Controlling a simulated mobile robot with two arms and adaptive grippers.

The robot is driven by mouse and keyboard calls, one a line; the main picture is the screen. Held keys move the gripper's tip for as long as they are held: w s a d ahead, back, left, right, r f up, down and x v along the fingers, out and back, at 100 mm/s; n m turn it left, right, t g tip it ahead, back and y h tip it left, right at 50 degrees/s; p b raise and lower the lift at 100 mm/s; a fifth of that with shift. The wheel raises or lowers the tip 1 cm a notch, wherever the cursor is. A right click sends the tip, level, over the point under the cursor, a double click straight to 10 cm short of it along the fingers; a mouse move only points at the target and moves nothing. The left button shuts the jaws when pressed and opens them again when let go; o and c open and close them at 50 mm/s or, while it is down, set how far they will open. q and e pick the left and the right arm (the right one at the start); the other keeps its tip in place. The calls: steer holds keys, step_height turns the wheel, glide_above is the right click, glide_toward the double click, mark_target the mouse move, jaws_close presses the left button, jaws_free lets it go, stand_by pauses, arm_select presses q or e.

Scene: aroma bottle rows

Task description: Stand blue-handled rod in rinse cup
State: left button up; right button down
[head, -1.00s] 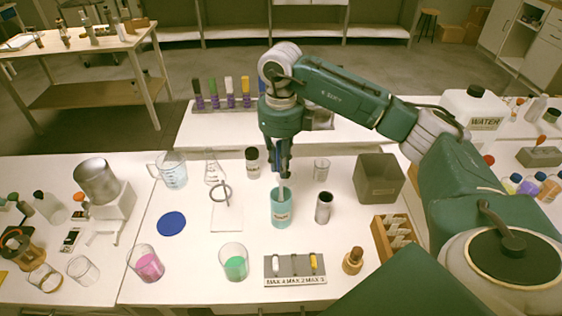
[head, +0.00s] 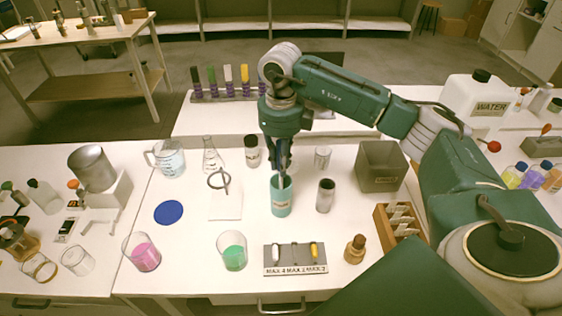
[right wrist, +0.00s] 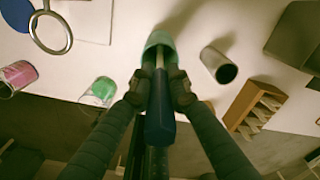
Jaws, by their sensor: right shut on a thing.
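The teal rinse cup (head: 281,201) with a small label stands upright in the middle of the white table. My right gripper (head: 279,168) is directly above it, pointing down, close to the rim. It is shut on the blue-handled rod, whose blue handle (right wrist: 160,122) shows between the fingers in the right wrist view. The rod's pale shaft runs down into the mouth of the cup (right wrist: 160,40). The shaft's lower end is hidden inside the cup, so I cannot tell whether it touches the bottom. My left gripper is not in view.
A metal cylinder (head: 325,196) stands just right of the cup. A ring stand (head: 224,207) is left. A labelled holder (head: 295,260), a green-liquid beaker (head: 232,252) and a wooden rack (head: 383,225) are in front. A grey bin (head: 379,168) stands at right.

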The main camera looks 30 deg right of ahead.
steer(key=c, duration=1.6)
jaws_free()
steer(key=shift+o, duration=0.2)
steer(key=shift+r, duration=0.15)
step_height(320, 180, up, 12)
steer(key=shift+f, duration=0.1)
